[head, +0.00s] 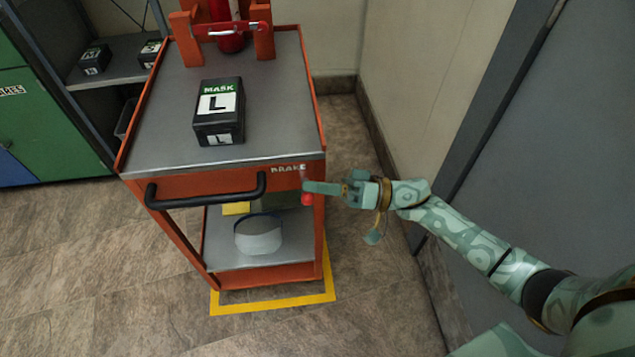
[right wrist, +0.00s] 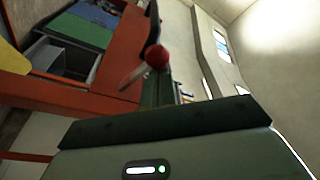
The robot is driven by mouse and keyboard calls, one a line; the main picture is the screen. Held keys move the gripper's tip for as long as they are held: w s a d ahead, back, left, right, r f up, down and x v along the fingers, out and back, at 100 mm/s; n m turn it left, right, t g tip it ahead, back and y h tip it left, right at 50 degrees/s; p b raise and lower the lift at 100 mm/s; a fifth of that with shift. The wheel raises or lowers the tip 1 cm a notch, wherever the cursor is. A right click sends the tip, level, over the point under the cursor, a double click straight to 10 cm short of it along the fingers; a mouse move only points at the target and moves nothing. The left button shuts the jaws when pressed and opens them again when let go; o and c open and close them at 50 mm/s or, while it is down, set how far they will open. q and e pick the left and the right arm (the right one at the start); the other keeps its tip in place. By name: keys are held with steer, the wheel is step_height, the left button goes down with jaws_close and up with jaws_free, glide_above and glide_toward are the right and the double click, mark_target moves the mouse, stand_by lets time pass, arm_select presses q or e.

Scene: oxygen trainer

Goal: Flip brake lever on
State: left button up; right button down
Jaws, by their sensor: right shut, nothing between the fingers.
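The brake lever shows as a red ball knob (head: 307,199) at the front right corner of the orange cart (head: 220,180), below the word BRAKE on its top edge. In the right wrist view the red knob (right wrist: 157,56) sits in front of the fingers, with a pale rod (right wrist: 134,76) running down to the left from it. My right gripper (head: 310,187) is shut and empty, its fingertips just above the knob in the head view. I cannot tell whether they touch it. The fingers hide part of the lever. My left gripper is not in view.
A black mask box (head: 219,112) stands on the cart's top, with a red cylinder (head: 228,25) in an orange holder behind it. A black handle (head: 205,192) sticks out in front. A white container (head: 258,236) stands on the lower shelf. A wall (head: 415,70) rises to the right.

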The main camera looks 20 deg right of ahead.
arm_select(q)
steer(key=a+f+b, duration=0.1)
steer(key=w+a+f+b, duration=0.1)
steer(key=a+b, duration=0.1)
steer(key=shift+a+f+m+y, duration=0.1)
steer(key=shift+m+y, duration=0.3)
arm_select(e)
steer(key=f+n, duration=0.1)
steer(key=n, duration=0.1)
steer(key=f+n+g+y, duration=0.1)
steer(key=f+n, duration=0.1)
steer(key=n, duration=0.1)
steer(key=f+n, duration=0.1)
steer(key=n, duration=0.2)
steer(key=shift+s+a+f+g+y, duration=0.15)
steer(key=shift+s+g+y, duration=0.15)
steer(key=shift+s+g, duration=0.1)
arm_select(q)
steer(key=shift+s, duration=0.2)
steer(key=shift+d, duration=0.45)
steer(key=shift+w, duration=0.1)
